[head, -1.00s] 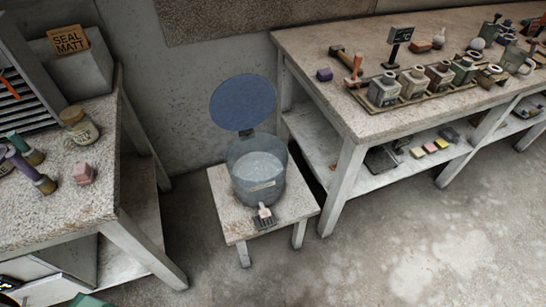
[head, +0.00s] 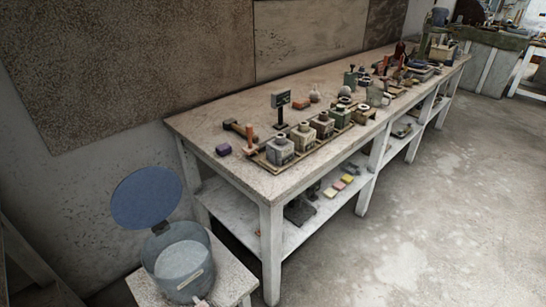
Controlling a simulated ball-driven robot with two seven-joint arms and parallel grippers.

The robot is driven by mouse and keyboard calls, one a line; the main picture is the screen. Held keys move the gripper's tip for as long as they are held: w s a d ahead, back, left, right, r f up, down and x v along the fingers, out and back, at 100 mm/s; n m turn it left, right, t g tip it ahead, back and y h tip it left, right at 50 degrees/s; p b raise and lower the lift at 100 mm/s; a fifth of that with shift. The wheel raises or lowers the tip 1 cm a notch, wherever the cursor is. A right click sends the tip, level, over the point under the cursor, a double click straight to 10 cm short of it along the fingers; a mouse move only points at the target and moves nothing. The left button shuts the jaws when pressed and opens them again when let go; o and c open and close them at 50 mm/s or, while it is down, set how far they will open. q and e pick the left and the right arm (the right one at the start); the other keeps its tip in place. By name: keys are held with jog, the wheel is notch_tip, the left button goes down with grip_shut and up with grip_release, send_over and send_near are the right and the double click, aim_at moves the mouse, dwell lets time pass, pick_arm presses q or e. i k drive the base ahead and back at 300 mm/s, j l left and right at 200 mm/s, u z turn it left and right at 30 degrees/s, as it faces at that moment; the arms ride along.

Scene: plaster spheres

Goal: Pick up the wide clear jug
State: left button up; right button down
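A clear, see-through vessel that looks like the wide jug (head: 375,96) stands on the long workbench (head: 215,125) in the head view, right of the row of square moulds. It is small and far off, and its handle is hard to make out. Other items crowd around it. Neither of my grippers is in view.
Several square moulds (head: 281,150) stand in a tray near the bench's front edge. A lidded bucket (head: 178,270) sits on a low stool. The floor (head: 400,240) to the right is clear.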

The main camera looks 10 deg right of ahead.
aim_at(374, 94)
jog(key=i+l, duration=0.2)
jog(key=l, duration=0.15)
jog(key=i+l+u, duration=0.1)
jog(key=i+l, duration=0.25)
jog(key=l, duration=0.3)
jog(key=i+l, duration=0.2)
jog(key=l, duration=0.15)
jog(key=u, duration=0.05)
